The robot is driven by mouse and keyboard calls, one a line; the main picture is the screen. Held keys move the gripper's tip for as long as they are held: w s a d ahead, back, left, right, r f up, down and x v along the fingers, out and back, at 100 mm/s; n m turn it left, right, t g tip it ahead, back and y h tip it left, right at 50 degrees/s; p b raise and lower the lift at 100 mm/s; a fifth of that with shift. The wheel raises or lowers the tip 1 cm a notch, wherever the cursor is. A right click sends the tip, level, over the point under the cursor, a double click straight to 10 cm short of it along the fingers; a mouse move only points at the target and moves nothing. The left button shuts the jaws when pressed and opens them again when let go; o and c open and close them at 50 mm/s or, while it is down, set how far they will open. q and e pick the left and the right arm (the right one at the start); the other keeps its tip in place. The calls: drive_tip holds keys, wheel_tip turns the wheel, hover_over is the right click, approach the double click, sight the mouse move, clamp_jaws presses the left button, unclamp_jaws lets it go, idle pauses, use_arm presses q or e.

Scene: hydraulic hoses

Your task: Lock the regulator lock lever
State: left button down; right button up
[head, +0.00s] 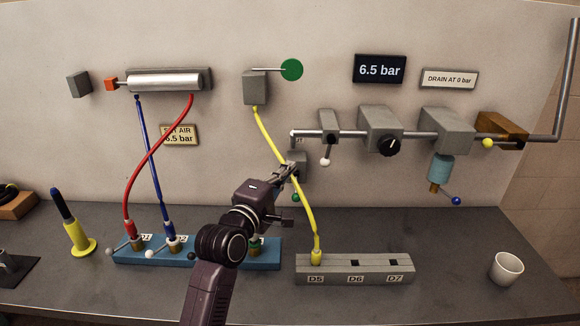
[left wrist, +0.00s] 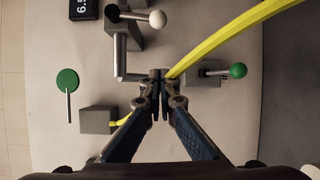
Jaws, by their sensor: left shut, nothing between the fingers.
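The regulator is probably the grey block (head: 381,130) with a black dial knob (head: 389,146) on the pipe. No label marks its lock lever. To its left a smaller grey block carries a hanging lever with a white ball (head: 325,161), also in the left wrist view (left wrist: 158,19). A small grey block (head: 298,160) below the pipe end has a green-ball lever (head: 296,197), also in the left wrist view (left wrist: 238,70). My left gripper (head: 290,168) is shut and empty, by the yellow hose and this small block; its fingertips meet in the left wrist view (left wrist: 160,76).
The yellow hose (head: 272,138) hangs from the upper grey block to the D5 socket on the grey manifold (head: 335,279). Red (head: 135,180) and blue (head: 150,165) hoses cross at left. A white cup (head: 507,268) stands at right. The display (head: 380,70) reads 6.5 bar.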

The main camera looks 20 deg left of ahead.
use_arm(q)
drive_tip(key=s+b, duration=0.1)
drive_tip(key=s, duration=0.6)
drive_tip(key=shift+a, duration=0.3)
use_arm(e)
drive_tip(key=shift+w+d+f, duration=0.2)
drive_tip(key=shift+d+f, duration=0.2)
drive_tip(key=shift+f, duration=0.35)
use_arm(q)
drive_tip(key=shift+s+f, duration=0.1)
drive_tip(key=shift+s, duration=0.05)
use_arm(e)
drive_tip(key=shift+d, duration=0.1)
